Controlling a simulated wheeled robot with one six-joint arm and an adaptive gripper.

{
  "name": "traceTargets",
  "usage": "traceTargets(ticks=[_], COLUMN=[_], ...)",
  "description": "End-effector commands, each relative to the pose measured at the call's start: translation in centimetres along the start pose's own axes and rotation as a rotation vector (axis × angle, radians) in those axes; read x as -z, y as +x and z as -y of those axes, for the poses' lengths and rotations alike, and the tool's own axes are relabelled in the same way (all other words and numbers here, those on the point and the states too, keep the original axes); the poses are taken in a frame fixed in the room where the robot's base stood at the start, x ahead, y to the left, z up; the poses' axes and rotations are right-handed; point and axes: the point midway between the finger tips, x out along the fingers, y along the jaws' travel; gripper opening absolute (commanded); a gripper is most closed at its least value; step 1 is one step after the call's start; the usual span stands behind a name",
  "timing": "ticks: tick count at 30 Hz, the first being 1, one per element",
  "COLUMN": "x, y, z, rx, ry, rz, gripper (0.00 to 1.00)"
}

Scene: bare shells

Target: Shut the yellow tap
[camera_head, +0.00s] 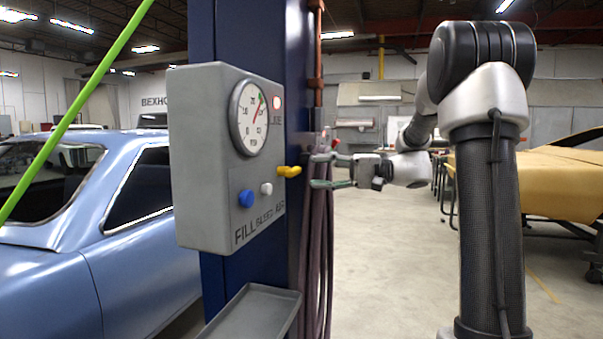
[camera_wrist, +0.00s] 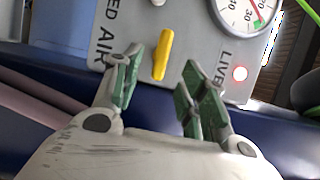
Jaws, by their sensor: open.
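In the wrist view the yellow tap (camera_wrist: 162,55) stands nearly upright in the picture, between and beyond my fingertips. My gripper (camera_head: 318,171) is just to the right of the tap in the head view, its green-padded fingers apart. In the wrist view my gripper (camera_wrist: 160,85) is open with nothing between its pads. The fingers appear apart from the tap; the exact gap is hard to tell.
The box bears a gauge (camera_head: 249,117), a blue button (camera_head: 246,198) and a white button (camera_head: 266,188). A red-lit lamp (camera_wrist: 240,73) is beside the tap. Hoses (camera_head: 317,240) hang below my gripper. A grey tray (camera_head: 255,315) is below; a blue car (camera_head: 60,270) stands left.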

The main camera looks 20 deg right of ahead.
Motion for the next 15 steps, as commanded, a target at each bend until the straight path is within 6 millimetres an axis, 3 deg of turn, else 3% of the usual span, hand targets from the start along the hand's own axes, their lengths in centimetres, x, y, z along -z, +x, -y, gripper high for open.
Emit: traceTargets(ticks=[6,15], x=[0.1,0.0], y=[-4.1,-5.6], z=[0.0,0.0], rx=[0.001,0.001], ry=[0.0,0.001], rz=[-0.002,0.001], gripper=[0.42,0.42])
